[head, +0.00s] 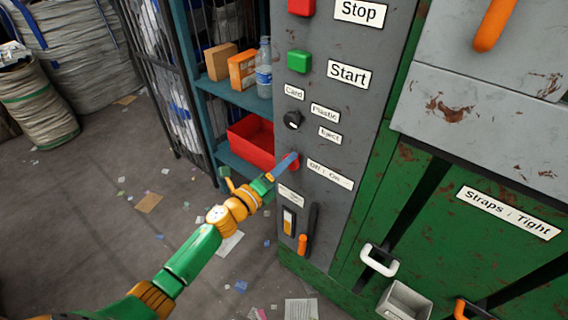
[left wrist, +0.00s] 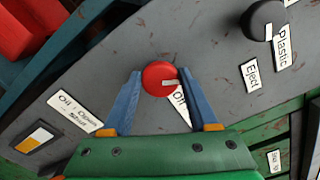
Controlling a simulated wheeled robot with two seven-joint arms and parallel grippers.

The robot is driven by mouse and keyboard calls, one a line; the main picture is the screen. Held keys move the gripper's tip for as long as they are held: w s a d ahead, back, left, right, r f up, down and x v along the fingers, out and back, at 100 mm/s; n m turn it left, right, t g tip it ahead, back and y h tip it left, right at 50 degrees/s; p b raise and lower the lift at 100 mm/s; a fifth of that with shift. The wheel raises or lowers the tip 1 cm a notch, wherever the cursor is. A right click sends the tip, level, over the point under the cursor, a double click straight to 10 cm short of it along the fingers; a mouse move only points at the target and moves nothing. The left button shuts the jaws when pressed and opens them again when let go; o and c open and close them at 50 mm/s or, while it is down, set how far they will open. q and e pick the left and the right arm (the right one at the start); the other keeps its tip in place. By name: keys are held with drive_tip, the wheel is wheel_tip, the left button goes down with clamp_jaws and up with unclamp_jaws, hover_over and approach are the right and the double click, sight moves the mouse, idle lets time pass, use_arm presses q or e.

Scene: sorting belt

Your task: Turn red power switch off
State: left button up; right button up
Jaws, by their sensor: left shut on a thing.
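The red power switch (left wrist: 158,72) is a round red knob with a pale pointer mark, set in the grey control panel (head: 338,115). The "Off : On" label (head: 330,174) shows in the head view to the right of the switch. My left gripper (head: 288,163) reaches the panel, its two blue fingers on either side of the knob and shut on it. In the head view the fingers hide most of the switch. My right gripper is not in view.
A black selector knob (head: 292,120) and the green Start (head: 299,61) and red Stop (head: 301,6) buttons are above. An orange-handled lever (head: 303,244) is below. A shelf with a red bin (head: 250,142) stands left. Paper scraps litter the floor.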

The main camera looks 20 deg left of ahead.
use_arm(q)
drive_tip(key=n, duration=0.5)
drive_tip(key=shift+f+p, duration=0.15)
drive_tip(key=shift+p, duration=0.25)
drive_tip(key=shift+n, duration=0.4)
drive_tip(key=o, duration=1.4)
drive_tip(key=shift+d, duration=0.1)
drive_tip(key=shift+c, duration=0.2)
drive_tip(key=v, duration=0.7)
drive_tip(key=shift+p, duration=0.3)
